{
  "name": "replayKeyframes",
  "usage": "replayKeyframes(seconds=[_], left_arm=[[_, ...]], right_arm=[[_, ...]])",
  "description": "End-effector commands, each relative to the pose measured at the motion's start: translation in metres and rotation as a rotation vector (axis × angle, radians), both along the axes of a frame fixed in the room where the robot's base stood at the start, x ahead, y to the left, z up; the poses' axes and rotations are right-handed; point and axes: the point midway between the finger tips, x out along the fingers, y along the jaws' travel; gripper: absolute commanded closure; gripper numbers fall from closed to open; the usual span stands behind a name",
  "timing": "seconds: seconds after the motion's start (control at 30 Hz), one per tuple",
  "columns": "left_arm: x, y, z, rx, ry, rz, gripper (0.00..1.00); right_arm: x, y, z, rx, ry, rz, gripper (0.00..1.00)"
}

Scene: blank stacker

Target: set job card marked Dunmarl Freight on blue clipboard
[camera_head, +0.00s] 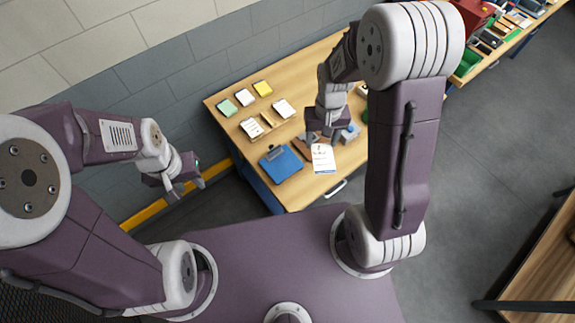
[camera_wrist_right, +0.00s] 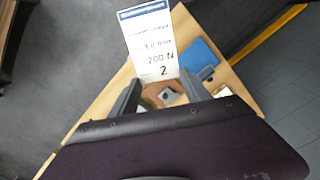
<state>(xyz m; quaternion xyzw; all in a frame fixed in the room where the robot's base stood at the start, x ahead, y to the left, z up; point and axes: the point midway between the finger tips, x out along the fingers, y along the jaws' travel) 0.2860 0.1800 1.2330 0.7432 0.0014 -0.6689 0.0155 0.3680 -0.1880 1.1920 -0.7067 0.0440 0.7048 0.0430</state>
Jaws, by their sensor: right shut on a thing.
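A white card (camera_head: 323,158) with printed lines hangs from my right gripper (camera_head: 322,137) over the front of the table. In the right wrist view the card (camera_wrist_right: 150,40) stands between the fingers. Its lower lines read "3.0 mm", "200 N" and "2"; its blue-edged top line is too blurred to read. The blue clipboard (camera_head: 282,164) lies on the table, left of the card and apart from it. It also shows in the right wrist view (camera_wrist_right: 200,57). My left gripper (camera_head: 182,182) is open and empty, left of the table.
Green (camera_head: 227,107), white (camera_head: 244,97) and yellow (camera_head: 262,88) stacks lie at the back left of the wooden table (camera_head: 225,82). Another white stack (camera_head: 284,108) and a white card stack (camera_head: 252,127) lie behind the clipboard. A second table with a green bin (camera_head: 467,63) stands at the upper right.

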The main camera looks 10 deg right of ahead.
Motion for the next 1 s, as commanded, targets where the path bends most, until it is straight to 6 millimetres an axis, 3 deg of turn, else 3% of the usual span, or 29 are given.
replayKeyframes(seconds=[0.27,0.7,1.0], left_arm=[[0.0,0.0,-0.003,0.0,0.001,0.0,0.64],[0.0,0.0,-0.003,0.0,0.001,0.0,0.64],[0.0,0.0,-0.003,0.0,0.001,0.0,0.64]], right_arm=[[-0.01,-0.012,-0.033,0.0,0.003,-0.516,0.82],[-0.033,-0.043,-0.107,-0.001,0.002,-1.859,0.82],[-0.042,-0.056,-0.137,0.003,0.0,-2.421,0.82]])
